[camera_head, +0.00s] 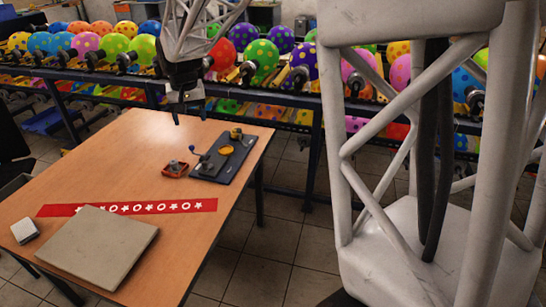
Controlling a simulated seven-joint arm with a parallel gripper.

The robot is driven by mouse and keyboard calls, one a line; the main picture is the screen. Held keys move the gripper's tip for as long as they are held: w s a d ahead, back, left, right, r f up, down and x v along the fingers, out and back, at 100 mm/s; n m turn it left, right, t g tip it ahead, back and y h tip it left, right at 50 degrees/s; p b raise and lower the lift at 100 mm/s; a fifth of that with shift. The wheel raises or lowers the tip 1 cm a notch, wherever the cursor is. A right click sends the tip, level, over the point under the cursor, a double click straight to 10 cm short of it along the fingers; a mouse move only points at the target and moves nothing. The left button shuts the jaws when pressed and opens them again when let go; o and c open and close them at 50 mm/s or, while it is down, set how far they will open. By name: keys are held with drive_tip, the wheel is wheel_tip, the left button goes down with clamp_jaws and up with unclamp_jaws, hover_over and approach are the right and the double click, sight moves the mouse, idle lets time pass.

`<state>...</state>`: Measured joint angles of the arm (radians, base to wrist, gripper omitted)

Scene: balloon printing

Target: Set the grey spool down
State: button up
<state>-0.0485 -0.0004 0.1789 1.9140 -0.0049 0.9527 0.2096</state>
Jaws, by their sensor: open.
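My gripper (190,119) is open above the far edge of the wooden table, its fingers pointing down with nothing visible between them. A small red tray (174,172) stands on the table below it, with a small dark grey piece in it. To its right lies a dark plate (222,163) carrying a levered part, a yellow disc (226,150) and a small brownish round part (236,133). I cannot tell for sure which small piece is the grey spool. The gripper is apart from all of these.
A red strip with white shapes (150,208) runs across the table (120,150). A flat grey slab (98,248) and a small white-topped block (25,230) lie at the near left. Racks of colourful dotted balloons (262,55) stand behind. The table's right front is clear.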

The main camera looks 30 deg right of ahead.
drive_tip(key=s+d+r, duration=0.1)
drive_tip(key=s+r, duration=0.1)
drive_tip(key=s, duration=0.9)
drive_tip(key=s+d+r, duration=0.2)
drive_tip(key=s, duration=0.8)
drive_tip(key=s+f, duration=0.2)
drive_tip(key=s, duration=0.7)
drive_tip(key=s+f+n+t, duration=0.1)
drive_tip(key=s+f, duration=0.1)
drive_tip(key=s, duration=0.7)
drive_tip(key=shift+s+d+n, duration=0.25)
drive_tip(key=shift+d+n, duration=0.05)
drive_tip(key=shift+d, duration=0.05)
drive_tip(key=shift+f, duration=0.1)
